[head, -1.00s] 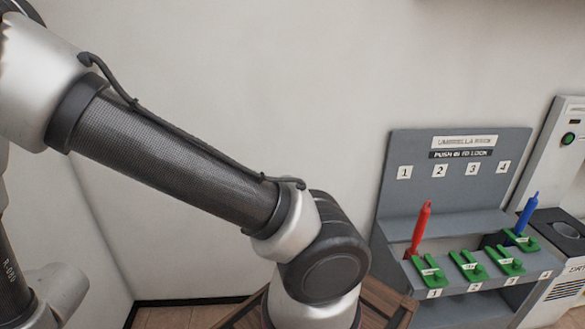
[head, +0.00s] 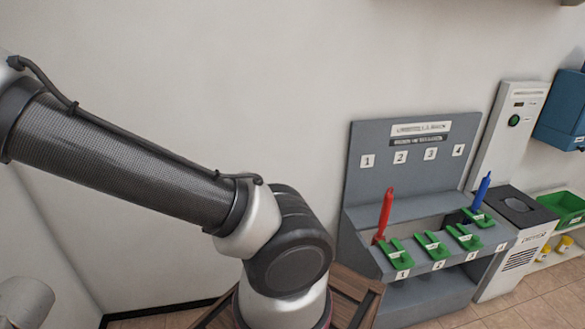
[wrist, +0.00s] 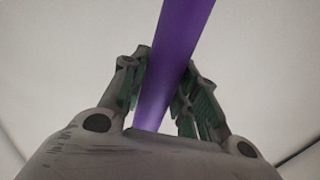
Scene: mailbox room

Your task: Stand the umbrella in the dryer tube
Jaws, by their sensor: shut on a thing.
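A purple umbrella (wrist: 178,55) runs between the fingers of my gripper (wrist: 163,85) in the wrist view. My gripper is shut on it. Only a straight purple length shows; its ends are out of view. In the head view my arm hides the gripper and the umbrella. The dryer (head: 513,215) stands at the right in the head view, just right of the umbrella rack, with a dark round opening (head: 517,205) in its top. A pale panel with a green button (head: 514,121) rises behind it. My arm is well left of the dryer.
The grey umbrella rack (head: 405,185) has numbered slots with green latches. A red umbrella (head: 384,214) and a blue umbrella (head: 482,190) stand in it. A wooden piece (head: 355,295) is beside my arm. A green bin (head: 562,207) and a blue box (head: 562,110) are far right.

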